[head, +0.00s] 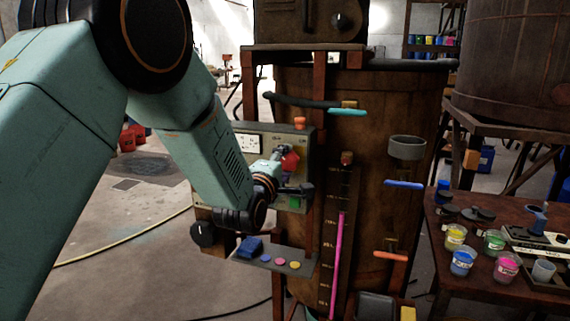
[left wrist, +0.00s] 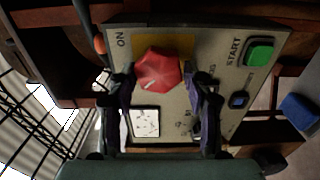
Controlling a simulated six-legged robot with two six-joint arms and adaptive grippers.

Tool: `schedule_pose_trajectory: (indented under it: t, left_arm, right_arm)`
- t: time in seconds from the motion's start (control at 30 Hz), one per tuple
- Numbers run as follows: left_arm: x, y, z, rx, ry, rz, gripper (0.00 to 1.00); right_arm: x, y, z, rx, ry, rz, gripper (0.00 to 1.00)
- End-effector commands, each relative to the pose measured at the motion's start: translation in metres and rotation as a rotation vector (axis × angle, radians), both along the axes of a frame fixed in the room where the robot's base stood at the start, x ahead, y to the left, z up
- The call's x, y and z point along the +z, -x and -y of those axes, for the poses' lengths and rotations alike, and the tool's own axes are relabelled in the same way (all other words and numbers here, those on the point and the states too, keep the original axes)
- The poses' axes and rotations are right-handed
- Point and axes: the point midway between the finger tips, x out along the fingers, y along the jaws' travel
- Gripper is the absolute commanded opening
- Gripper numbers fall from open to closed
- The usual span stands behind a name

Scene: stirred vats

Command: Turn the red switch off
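The red switch (head: 290,161) is a faceted knob on the grey control panel (head: 247,141) fixed to the vat's front. In the left wrist view the red switch (left wrist: 158,69) sits on a yellow plate (left wrist: 149,43), with a small white mark on its lower left part. The word ON is printed to its upper left; other lettering is partly hidden by a finger. My left gripper (head: 295,171) is at the panel. In the left wrist view my left gripper (left wrist: 162,77) is open, its fingertips on either side of the knob; firm contact cannot be told. My right gripper is not in view.
A green START button (left wrist: 260,53) and a blue button (left wrist: 238,100) are on the same panel. A shelf (head: 272,261) with coloured knobs lies below. Coloured handles stick out of the vat (head: 375,120). A table with paint pots (head: 462,262) stands at right.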

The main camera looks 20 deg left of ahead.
Motion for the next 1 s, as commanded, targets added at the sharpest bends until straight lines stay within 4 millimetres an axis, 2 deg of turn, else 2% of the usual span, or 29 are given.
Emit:
schedule_pose_trajectory:
  t: [0.2, 0.57, 0.77, 1.0]
  left_arm:
    - [0.001, 0.000, 0.000, -0.001, -0.002, 0.001, 0.69]
    - [0.001, 0.003, 0.001, -0.002, -0.003, 0.002, 0.69]
    - [0.001, 0.028, 0.001, -0.002, -0.003, 0.001, 0.69]
    - [0.001, 0.070, 0.001, -0.001, -0.003, 0.000, 0.69]
  right_arm:
    - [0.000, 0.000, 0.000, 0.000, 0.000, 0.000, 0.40]
    - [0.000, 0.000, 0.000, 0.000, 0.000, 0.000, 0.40]
    - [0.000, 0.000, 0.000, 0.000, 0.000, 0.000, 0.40]
    - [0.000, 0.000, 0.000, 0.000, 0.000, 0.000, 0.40]
